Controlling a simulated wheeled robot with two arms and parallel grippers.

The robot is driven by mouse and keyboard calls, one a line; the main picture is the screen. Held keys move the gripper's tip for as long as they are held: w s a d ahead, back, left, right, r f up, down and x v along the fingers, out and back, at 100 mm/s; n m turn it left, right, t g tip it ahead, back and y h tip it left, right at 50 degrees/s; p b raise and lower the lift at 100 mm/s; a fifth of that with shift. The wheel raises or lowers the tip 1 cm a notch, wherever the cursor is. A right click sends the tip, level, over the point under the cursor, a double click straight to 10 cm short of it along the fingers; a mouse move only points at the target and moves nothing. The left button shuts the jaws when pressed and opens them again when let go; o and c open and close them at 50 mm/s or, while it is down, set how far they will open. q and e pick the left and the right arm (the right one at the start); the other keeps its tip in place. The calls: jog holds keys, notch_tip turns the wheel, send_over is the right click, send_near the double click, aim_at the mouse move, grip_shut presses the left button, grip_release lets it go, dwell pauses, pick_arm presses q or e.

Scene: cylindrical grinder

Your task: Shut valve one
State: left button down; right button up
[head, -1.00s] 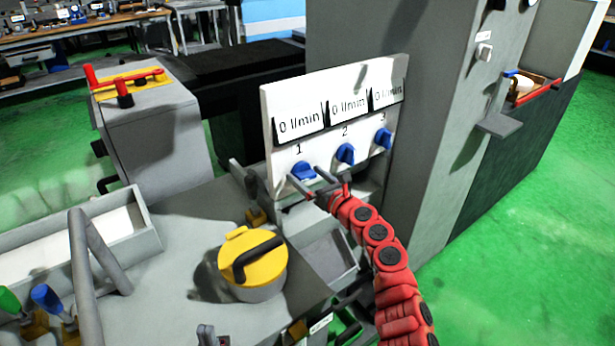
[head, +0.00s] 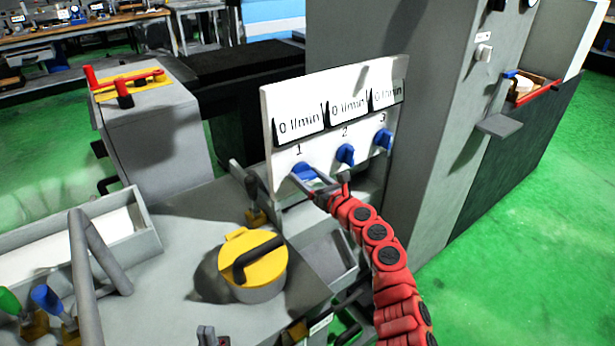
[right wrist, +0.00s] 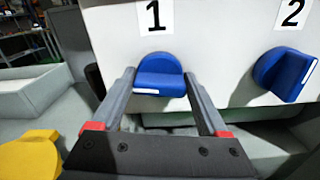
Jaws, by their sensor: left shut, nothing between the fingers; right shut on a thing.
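Valve one is the blue knob (head: 304,170) under the number 1 on the white panel (head: 268,125); it also shows in the right wrist view (right wrist: 158,72). Its grip ridge lies about level, with a white mark at its left end. My right gripper (head: 310,180), on the red arm, is at this knob. In the right wrist view its two dark fingers (right wrist: 159,78) are shut on the knob, one on each side. My left gripper (head: 206,334) shows only in small part at the bottom edge of the head view, shut and empty, away from the panel.
Valve knobs two (head: 345,154) and three (head: 383,138) are close to the right of knob one. The readouts above show 0 l/min. A yellow-lidded pot (head: 262,290) stands on the grey machine bed in front. A tall grey cabinet (head: 440,120) bounds the right side.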

jog(key=shift+r+m+p, duration=0.25)
jog(key=shift+m+p, duration=1)
jog(key=shift+m, duration=0.15)
jog(key=m+p, duration=0.4)
jog(key=m, duration=0.1)
jog(key=shift+w+d, duration=0.1)
jog(key=shift+d, duration=0.05)
jog(key=m+p, duration=0.3)
jog(key=m, duration=0.2)
jog(key=shift+f, duration=0.1)
jog(key=shift+f+m+p, duration=0.2)
jog(key=shift+m+p, duration=0.9)
jog(key=shift+m, duration=0.6)
jog(key=shift+f, duration=0.1)
jog(key=o, duration=1.2)
jog(key=shift+o, duration=0.2)
jog(key=shift+d, duration=0.1)
